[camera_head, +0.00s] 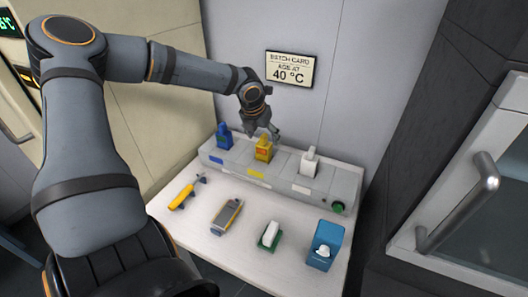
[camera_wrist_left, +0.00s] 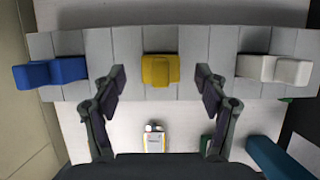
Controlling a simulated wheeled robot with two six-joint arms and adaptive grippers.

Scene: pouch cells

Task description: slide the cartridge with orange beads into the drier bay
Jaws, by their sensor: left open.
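A yellow block with an orange patch on its front (camera_head: 263,152) stands at the middle of a long grey unit (camera_head: 325,186). It also shows in the left wrist view (camera_wrist_left: 160,70). My left gripper (camera_head: 269,134) is open just above and behind this block. In the left wrist view its two fingers (camera_wrist_left: 161,82) are spread wide, one on each side of the block and apart from it. I cannot make out beads in any cartridge, nor tell which part is the drier bay.
A blue block (camera_head: 223,134) and a white block (camera_head: 309,162) stand on the same unit. A yellow tool (camera_head: 182,196), a grey-yellow device (camera_head: 227,213), a green-and-white item (camera_head: 270,235) and a blue box (camera_head: 326,240) stand on the white table (camera_head: 190,228). A door handle (camera_head: 470,205) is at right.

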